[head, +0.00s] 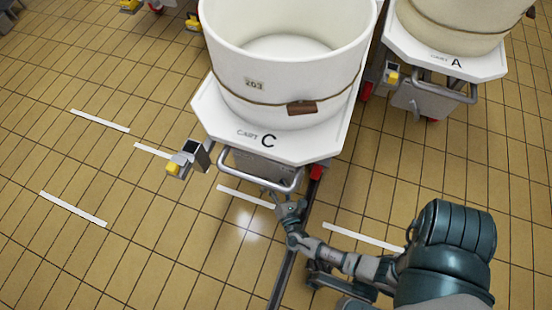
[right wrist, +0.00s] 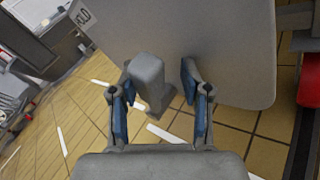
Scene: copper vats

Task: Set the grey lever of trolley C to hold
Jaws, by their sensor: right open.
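Trolley C (head: 255,145) is a white platform marked "CART C", bearing a large white vat (head: 290,50). My right gripper (head: 284,202) is at its front, by the tubular handle (head: 262,185). In the right wrist view the same gripper (right wrist: 158,88) is open, its blue-padded fingers on either side of the grey lever (right wrist: 148,72). A gap shows on the right; contact on the left is unclear. The lever stands out from a grey panel (right wrist: 220,50) with lettering that seems to read "HOLD" at its upper left. The lever is not discernible in the head view. My left gripper is not in view.
Trolley A (head: 440,60) with its vat stands to the right. A yellow-tipped grey fitting (head: 185,160) juts from trolley C's left side. A red part (head: 317,172) is at its right front corner. The tiled floor with white dashes is free at left.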

